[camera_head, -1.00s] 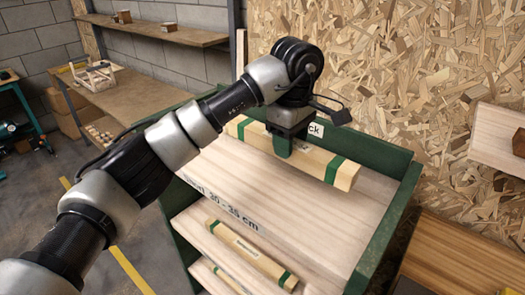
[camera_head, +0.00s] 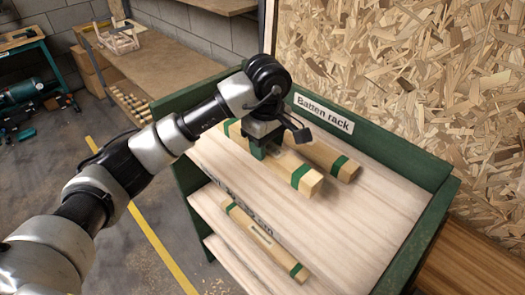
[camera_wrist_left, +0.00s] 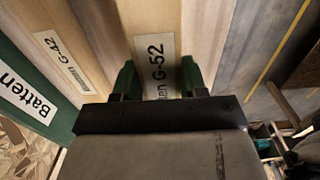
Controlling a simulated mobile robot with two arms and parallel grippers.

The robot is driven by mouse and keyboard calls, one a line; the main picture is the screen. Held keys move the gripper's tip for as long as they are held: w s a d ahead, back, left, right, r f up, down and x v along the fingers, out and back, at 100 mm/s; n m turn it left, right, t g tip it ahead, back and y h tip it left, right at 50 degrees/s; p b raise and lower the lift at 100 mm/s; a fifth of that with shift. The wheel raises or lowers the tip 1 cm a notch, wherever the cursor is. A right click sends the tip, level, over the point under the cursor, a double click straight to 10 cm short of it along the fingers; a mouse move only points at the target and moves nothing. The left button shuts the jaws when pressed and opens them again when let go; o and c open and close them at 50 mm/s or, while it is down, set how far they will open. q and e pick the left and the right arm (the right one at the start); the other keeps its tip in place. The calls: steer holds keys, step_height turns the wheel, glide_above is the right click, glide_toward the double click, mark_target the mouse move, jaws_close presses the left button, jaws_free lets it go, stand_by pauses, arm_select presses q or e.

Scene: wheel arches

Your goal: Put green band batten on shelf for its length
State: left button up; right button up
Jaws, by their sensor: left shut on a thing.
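My left gripper (camera_head: 262,150) is shut on a pale wooden batten with green bands (camera_head: 285,164), gripping it near its middle. In the left wrist view this batten (camera_wrist_left: 152,40) carries a label ending in G-52 and lies between the green fingers. It is at the top shelf (camera_head: 350,212) of the green batten rack; I cannot tell whether it touches the board. A second green-banded batten (camera_head: 325,155), labelled G-42 in the wrist view (camera_wrist_left: 72,45), lies roughly parallel behind it. Another green-banded batten (camera_head: 262,240) lies on a shelf below. My right gripper is out of view.
The rack's back wall carries a "Batten rack" sign (camera_head: 324,113). Its green right side wall (camera_head: 425,240) borders the shelf. The front and right of the top shelf are bare. A chipboard wall (camera_head: 400,70) stands behind, and a wooden bench (camera_head: 165,75) is at the back left.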

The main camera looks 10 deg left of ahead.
arm_select(q)
steer(key=shift+a+f, duration=0.2)
steer(key=shift+a, duration=0.15)
steer(key=shift+f, duration=0.25)
step_height(320, 180, down, 3)
steer(key=shift+s+f+p, duration=0.1)
steer(key=shift+s+p, duration=0.05)
steer(key=shift+p, duration=0.95)
steer(key=shift+f, duration=0.25)
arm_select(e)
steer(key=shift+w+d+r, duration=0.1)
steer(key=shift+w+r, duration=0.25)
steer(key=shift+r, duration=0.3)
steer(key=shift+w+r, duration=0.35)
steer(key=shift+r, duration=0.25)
arm_select(q)
steer(key=shift+f, duration=0.1)
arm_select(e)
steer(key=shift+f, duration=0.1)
arm_select(q)
steer(key=o, duration=1.1)
steer(key=shift+c, duration=0.2)
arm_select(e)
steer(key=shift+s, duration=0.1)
